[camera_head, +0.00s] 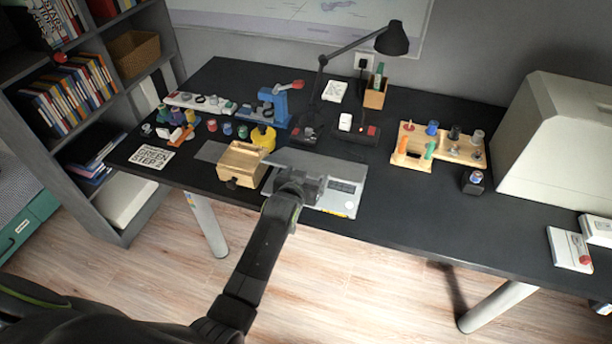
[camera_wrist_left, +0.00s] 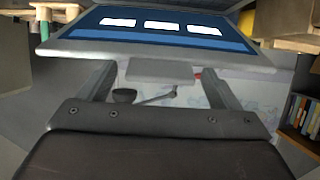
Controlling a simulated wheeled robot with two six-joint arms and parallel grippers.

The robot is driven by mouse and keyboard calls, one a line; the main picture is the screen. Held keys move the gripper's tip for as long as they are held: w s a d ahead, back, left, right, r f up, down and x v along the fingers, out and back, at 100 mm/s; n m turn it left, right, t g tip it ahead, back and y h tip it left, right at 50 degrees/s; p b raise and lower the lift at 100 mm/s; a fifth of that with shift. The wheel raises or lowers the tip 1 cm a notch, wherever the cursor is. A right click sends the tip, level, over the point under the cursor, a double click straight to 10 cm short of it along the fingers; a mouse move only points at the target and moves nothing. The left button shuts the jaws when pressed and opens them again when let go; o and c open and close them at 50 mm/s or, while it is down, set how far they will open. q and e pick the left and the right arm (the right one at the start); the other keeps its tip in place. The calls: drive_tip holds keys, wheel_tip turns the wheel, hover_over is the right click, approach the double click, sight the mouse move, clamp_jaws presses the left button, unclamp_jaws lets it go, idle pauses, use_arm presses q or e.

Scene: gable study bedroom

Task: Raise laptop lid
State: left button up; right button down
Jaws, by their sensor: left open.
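The grey laptop (camera_head: 343,197) lies near the front edge of the black desk, partly covered by my left gripper and arm in the head view. In the left wrist view the laptop's blue screen (camera_wrist_left: 120,36) with white bars is visible, framed by a pale rim, so the lid stands at least partly raised. My left gripper (camera_head: 312,186) is at the laptop; in the wrist view its open fingers (camera_wrist_left: 158,82) point at the rim, with a pale tab between them. Whether they touch the lid is unclear. My right gripper is not in view.
A wooden box (camera_head: 243,164) stands close to the laptop's left. A black lamp (camera_head: 393,40) and a blue stand (camera_head: 275,106) are behind it. A wooden peg rack (camera_head: 440,145) and a beige machine (camera_head: 558,140) are to the right.

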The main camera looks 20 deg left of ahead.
use_arm(q)
drive_tip(key=shift+s, duration=0.1)
drive_tip(key=p+v, duration=1.5)
drive_tip(key=v, duration=0.2)
drive_tip(key=shift+s, duration=0.1)
idle(0.4)
